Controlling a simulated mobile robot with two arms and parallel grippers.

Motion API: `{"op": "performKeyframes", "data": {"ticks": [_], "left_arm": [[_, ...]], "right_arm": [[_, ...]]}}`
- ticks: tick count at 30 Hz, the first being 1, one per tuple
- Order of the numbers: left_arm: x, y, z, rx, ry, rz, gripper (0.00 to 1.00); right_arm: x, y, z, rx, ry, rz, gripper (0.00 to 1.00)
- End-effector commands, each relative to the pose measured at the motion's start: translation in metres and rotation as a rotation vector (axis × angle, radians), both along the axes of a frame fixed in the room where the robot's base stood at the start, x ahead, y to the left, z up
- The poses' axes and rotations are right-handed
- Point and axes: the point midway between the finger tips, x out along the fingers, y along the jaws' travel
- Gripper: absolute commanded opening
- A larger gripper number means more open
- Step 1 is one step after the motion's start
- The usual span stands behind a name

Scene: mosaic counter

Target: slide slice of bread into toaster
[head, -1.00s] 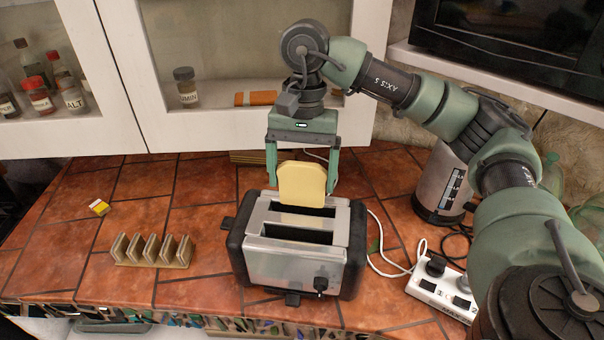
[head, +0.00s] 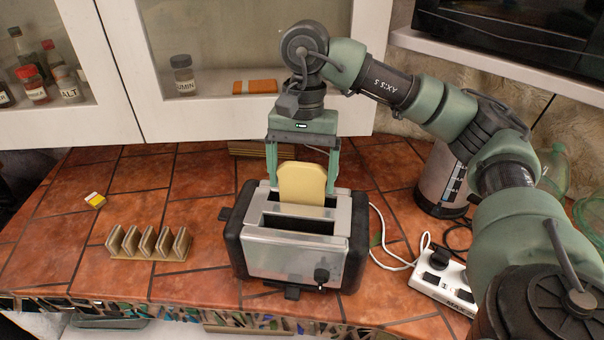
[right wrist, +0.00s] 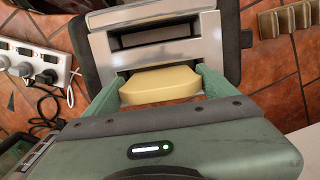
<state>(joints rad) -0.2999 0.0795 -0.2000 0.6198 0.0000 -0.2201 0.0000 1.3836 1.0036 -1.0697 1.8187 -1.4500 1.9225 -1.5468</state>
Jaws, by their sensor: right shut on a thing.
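The toaster (head: 290,258), silver with black ends, stands on the tiled counter with two slots on top. It also shows in the right wrist view (right wrist: 208,42). My right gripper (head: 303,178) points down over it and is shut on a pale yellow slice of bread (head: 302,184). The bread is upright, its lower edge at the rear slot; how far it is inside I cannot tell. In the right wrist view the bread (right wrist: 160,86) sits between both fingers. The front slot (head: 298,224) looks empty. My left gripper is not in view.
A power strip (head: 443,276) with cables is at the right. White cabinets (head: 70,130) are behind.

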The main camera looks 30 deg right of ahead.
Motion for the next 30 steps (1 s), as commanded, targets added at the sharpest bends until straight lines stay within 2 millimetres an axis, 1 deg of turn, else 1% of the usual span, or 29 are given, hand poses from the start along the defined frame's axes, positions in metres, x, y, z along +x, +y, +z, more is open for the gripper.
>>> {"op": "performKeyframes", "data": {"ticks": [10,20,21,22,23,30], "left_arm": [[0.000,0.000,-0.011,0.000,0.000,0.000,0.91],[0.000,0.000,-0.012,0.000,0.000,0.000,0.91],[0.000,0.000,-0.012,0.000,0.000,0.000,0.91],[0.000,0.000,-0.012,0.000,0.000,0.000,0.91],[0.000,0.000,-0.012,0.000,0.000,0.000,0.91],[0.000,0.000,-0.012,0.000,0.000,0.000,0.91]], "right_arm": [[0.000,0.000,-0.012,-0.001,0.001,0.000,0.73],[0.000,0.000,-0.013,0.000,0.000,0.000,0.73],[0.000,0.000,-0.013,0.000,0.000,0.000,0.89],[0.000,0.000,-0.013,0.000,0.000,0.000,0.97],[0.000,0.000,-0.013,0.000,0.000,0.000,0.99],[0.000,0.000,-0.013,0.000,0.000,0.000,0.99]]}}
